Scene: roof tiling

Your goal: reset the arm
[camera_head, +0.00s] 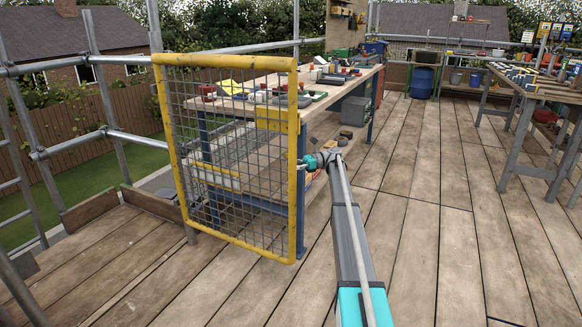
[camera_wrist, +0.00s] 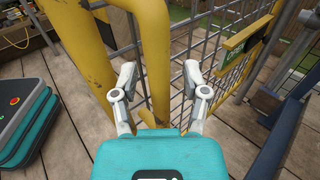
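My gripper (camera_wrist: 160,72) is open in the wrist view, its two light grey fingers spread apart with nothing held between them. In the head view my gripper (camera_head: 308,163) is at the end of the outstretched arm, beside the right post of a yellow-framed mesh gate (camera_head: 299,190).
A long workbench (camera_head: 345,88) with tools and small items stands behind the gate. Another bench (camera_head: 545,85) is at the right. Scaffold poles (camera_head: 100,75) and a guard rail edge the deck at the left. The plank floor (camera_head: 430,230) is clear to the right of my arm.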

